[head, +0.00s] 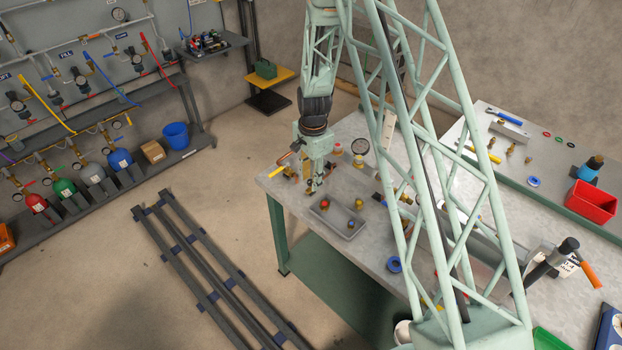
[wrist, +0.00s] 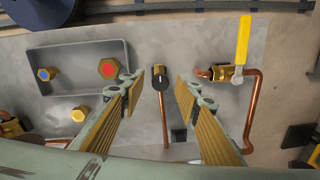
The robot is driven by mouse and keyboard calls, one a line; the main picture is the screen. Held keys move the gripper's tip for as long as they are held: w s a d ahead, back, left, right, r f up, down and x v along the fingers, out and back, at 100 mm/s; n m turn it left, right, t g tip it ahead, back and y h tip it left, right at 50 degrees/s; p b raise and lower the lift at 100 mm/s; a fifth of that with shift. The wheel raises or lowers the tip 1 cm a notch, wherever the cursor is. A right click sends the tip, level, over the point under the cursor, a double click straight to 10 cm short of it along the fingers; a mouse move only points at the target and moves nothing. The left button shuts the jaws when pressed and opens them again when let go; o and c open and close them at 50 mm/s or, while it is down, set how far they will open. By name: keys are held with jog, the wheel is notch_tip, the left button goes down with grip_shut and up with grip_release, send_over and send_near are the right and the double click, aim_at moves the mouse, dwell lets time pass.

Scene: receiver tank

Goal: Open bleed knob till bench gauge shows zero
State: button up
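My gripper (head: 312,186) points down over the near left part of the metal bench (head: 345,265). In the wrist view my gripper (wrist: 158,88) is open, with a gap on either side of a small black knob (wrist: 159,71). The knob has a white mark and a brass rim, and sits at the end of a copper tube; it looks like the bleed knob. The fingers do not touch it; their height above it is unclear. The round bench gauge (head: 359,147) stands behind my gripper in the head view. Its needle is too small to read.
A valve with a yellow lever (wrist: 243,42) and bent copper tubing stand close on the right.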

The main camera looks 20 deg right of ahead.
jog(key=shift+c, duration=0.5)
jog(key=c, duration=0.7)
jog(key=shift+c, duration=0.2)
